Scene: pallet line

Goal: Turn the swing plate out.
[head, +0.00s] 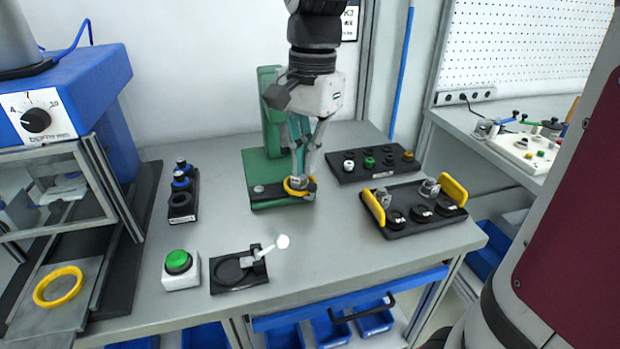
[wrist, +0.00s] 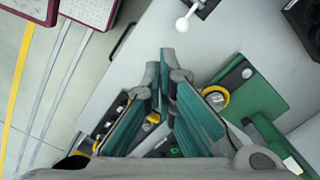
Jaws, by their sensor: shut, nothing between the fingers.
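A green press-like stand (head: 270,110) rises at the back of the bench. Its green base (head: 262,165) bears a dark flat plate (head: 275,189) that I take for the swing plate, with a silver round knob at its left end and a yellow ring (head: 289,191) near its right end. The plate (wrist: 231,77), silver knob and ring (wrist: 216,97) also show in the wrist view. My gripper (head: 299,183) is shut and empty, its fingertips at the ring's right part in the head view. In the wrist view my gripper (wrist: 167,56) appears left of the ring. I cannot tell whether they touch.
A toggle clamp (head: 262,260) with a white ball and a green button box (head: 180,268) stand in front. A yellow-handled black fixture (head: 412,213) and a black knob tray (head: 372,164) are to the right. A bottle rack (head: 183,195) is left. Bench between is clear.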

